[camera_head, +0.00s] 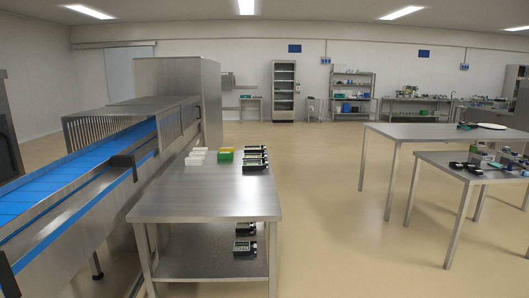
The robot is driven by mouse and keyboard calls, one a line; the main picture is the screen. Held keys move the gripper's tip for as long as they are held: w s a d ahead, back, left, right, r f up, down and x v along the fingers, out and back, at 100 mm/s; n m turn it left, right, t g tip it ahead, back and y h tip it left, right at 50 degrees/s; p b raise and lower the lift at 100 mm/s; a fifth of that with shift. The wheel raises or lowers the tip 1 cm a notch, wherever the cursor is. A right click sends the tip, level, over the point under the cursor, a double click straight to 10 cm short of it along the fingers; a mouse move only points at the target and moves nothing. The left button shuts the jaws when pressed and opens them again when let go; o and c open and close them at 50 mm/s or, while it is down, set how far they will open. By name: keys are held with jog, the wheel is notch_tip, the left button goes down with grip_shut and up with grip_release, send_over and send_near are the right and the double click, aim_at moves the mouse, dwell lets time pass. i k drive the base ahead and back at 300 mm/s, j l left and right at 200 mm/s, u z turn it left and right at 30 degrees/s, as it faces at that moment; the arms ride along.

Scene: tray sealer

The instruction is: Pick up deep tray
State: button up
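A small group of white tray-like items (197,157) sits on the far part of the steel table (195,203). It is too small to tell whether one of them is the deep tray. Just right of it are green and yellow items (226,154), also tray-like. My gripper does not show in this view, so its place relative to the trays cannot be seen.
Black devices (255,158) stand right of the trays, and more (244,238) on the lower shelf. A blue-belted conveyor (75,172) runs along the left. Two steel tables (455,134) (450,161) stand at right. The middle floor (325,190) is clear.

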aim_at(249, 148)
jog(key=i+l+z, duration=0.2)
jog(key=i+z, duration=0.45)
jog(key=i, duration=0.3)
jog(key=i+z, duration=0.6)
jog(key=i, duration=1.1)
jog(key=i+u, duration=0.2)
jog(key=i, duration=0.4)
jog(key=i+l+u, duration=0.2)
jog(key=i, duration=0.4)
jog(key=i+j+u, duration=0.1)
jog(key=i+u, duration=0.3)
jog(key=i+l+u, duration=0.1)
jog(key=i+u, duration=0.3)
jog(key=i, duration=0.2)
jog(key=i+u, duration=0.5)
jog(key=i+l+u, duration=0.1)
jog(key=i+u, duration=0.35)
jog(key=i+l+u, duration=0.1)
jog(key=i+u, duration=0.2)
jog(key=i, duration=0.4)
